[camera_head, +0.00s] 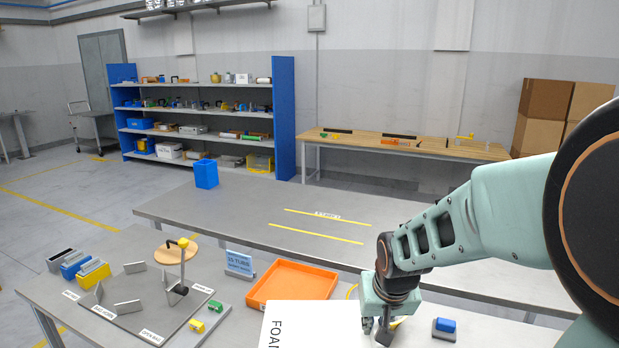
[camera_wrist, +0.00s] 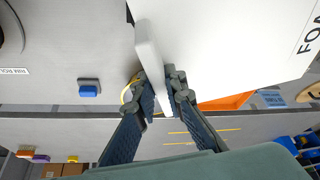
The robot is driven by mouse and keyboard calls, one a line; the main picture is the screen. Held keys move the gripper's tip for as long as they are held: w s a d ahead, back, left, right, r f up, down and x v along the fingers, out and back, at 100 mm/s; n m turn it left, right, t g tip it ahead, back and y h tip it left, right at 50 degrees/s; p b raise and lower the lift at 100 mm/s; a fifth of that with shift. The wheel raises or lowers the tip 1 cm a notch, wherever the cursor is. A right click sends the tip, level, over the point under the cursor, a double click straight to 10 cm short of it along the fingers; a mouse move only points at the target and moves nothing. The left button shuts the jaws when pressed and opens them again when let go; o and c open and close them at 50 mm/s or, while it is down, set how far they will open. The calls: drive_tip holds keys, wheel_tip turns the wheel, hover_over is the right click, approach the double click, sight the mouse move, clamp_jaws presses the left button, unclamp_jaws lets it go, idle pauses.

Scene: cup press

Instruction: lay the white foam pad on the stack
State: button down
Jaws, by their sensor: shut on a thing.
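My gripper (camera_head: 383,327) is low over the near table at the lower right of the head view. In the wrist view its fingers (camera_wrist: 165,95) are closed on a thin white upright piece, taken as the white foam pad (camera_wrist: 148,50). Beside it a broad white surface (camera_wrist: 235,35) bears letters starting "FOA". The same lettered surface shows at the bottom edge of the head view (camera_head: 305,318), cut off by the frame. I cannot tell whether the upright piece and this surface are one body. I cannot make out a stack for certain.
An orange tray (camera_head: 292,282) lies behind the white surface. A blue block on a dark base (camera_head: 444,328) is right of my gripper. At left stand a dark plate with grey upright guides (camera_head: 128,308), a yellow-topped post (camera_head: 183,262) and a round tan disc (camera_head: 175,251).

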drive_tip(key=shift+w+r+p, duration=0.25)
drive_tip(key=shift+r+p, duration=0.6)
drive_tip(key=shift+p, duration=0.3)
drive_tip(key=shift+w+r+p, duration=0.2)
drive_tip(key=shift+r+p, duration=0.7)
drive_tip(key=shift+p, duration=0.3)
drive_tip(key=shift+w+r+p, duration=0.25)
drive_tip(key=shift+r+p, duration=0.6)
drive_tip(key=shift+p, duration=0.3)
drive_tip(key=s+f, duration=0.4)
drive_tip(key=f, duration=0.1)
drive_tip(key=shift+s+f, duration=0.2)
drive_tip(key=shift+f, duration=0.2)
